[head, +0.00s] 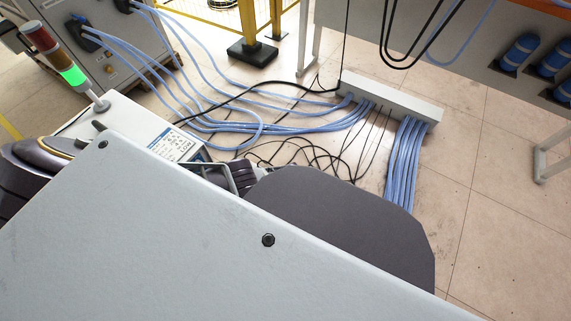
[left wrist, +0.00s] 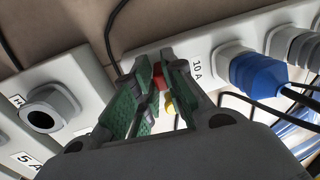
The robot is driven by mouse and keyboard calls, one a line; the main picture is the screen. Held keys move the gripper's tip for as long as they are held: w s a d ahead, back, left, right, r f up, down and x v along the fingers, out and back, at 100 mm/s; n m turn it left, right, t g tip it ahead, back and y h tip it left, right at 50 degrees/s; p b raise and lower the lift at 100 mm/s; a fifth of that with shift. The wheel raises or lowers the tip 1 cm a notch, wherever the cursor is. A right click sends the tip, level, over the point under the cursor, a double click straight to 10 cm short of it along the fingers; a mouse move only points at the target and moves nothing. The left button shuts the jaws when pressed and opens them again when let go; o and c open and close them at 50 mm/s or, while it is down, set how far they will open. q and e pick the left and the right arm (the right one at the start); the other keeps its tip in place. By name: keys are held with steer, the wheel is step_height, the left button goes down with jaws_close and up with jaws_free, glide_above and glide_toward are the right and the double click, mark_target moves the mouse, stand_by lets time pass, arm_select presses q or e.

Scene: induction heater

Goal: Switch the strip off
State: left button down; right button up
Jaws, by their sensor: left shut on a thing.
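In the left wrist view, my left gripper (left wrist: 164,79) with green-padded fingers is shut on a small red switch (left wrist: 158,75) at a light grey strip (left wrist: 197,52) marked 10 A. The fingers hide most of the switch, and its position cannot be read. A small yellow part (left wrist: 169,104) shows between the fingers. In the head view, a long pale strip (head: 392,94) lies on the floor with many blue cables attached; I cannot tell whether it is the same strip. My right gripper is not in view.
A blue plug (left wrist: 258,74) sits right of the fingers, and a grey round socket (left wrist: 48,111) is at the left. Blue cables (head: 215,125) and thin black cables (head: 300,155) cover the floor. A box with a lit green lamp (head: 73,75) stands left.

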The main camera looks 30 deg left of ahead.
arm_select(q)
steer(key=shift+d, duration=0.1)
stand_by(0.5)
steer(key=c, duration=1.8)
jaws_free()
steer(key=shift+o, duration=0.2)
steer(key=shift+w+d+r, duration=0.1)
steer(key=shift+w+r, duration=0.05)
steer(key=shift+r, duration=0.3)
steer(key=shift+d+r, duration=0.1)
steer(key=shift+r, duration=0.4)
steer(key=shift+s+r, duration=0.2)
steer(key=shift+r, duration=0.3)
step_height(320, 180, up, 9)
steer(key=d, duration=0.1)
steer(key=shift+d, duration=0.35)
steer(key=shift+s+d+f, duration=0.1)
steer(key=shift+d, duration=0.05)
